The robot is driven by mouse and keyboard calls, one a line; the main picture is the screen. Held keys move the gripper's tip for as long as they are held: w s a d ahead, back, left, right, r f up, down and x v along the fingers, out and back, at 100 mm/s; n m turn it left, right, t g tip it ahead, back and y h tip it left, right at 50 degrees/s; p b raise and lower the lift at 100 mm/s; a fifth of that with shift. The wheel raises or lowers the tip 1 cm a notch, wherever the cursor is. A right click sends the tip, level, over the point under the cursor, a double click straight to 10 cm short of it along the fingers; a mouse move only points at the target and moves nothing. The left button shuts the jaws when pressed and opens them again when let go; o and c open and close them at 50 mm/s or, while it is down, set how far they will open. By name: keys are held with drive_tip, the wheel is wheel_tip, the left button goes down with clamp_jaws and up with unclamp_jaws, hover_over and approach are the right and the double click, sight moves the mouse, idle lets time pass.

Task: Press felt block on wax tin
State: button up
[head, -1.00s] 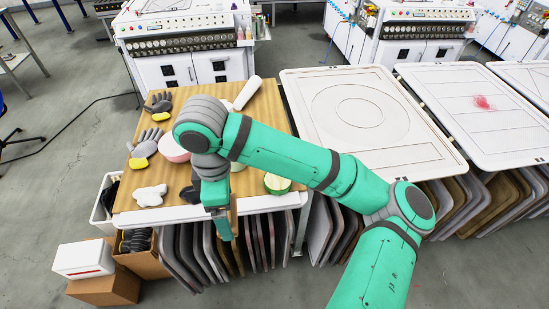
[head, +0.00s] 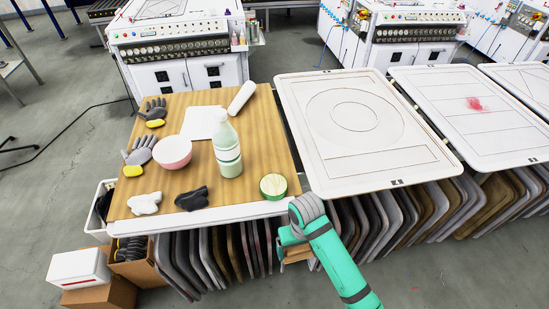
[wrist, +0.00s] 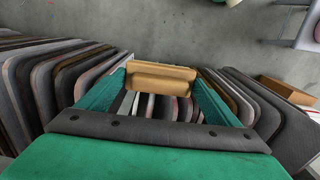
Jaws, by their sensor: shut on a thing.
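The wax tin (head: 273,186) is a round green tin with a pale yellow-green top, lying near the table's front right corner. My gripper (head: 292,250) is off the front edge of the table, below and slightly right of the tin in the head view, and apart from it. It is shut on the felt block (wrist: 160,77), a tan block held crosswise between the green fingers in the wrist view. A bit of the block (head: 298,256) shows in the head view, partly hidden by the gripper. The tin does not show in the wrist view.
The wooden table (head: 240,188) also holds a bottle (head: 227,150), a pink bowl (head: 172,151), gloves (head: 140,149), a white cloth (head: 145,203) and a black one (head: 191,199). Upright panels (head: 225,255) stand packed below. A white panel (head: 365,125) lies to the right.

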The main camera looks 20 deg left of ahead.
drive_tip(key=w+d+f+m, duration=0.5)
drive_tip(key=d+f+m, duration=0.2)
drive_tip(key=f, duration=0.5)
drive_tip(key=shift+d, duration=0.15)
drive_tip(key=shift+r, duration=0.1)
drive_tip(key=shift+s+d, duration=0.1)
drive_tip(key=shift+s, duration=0.1)
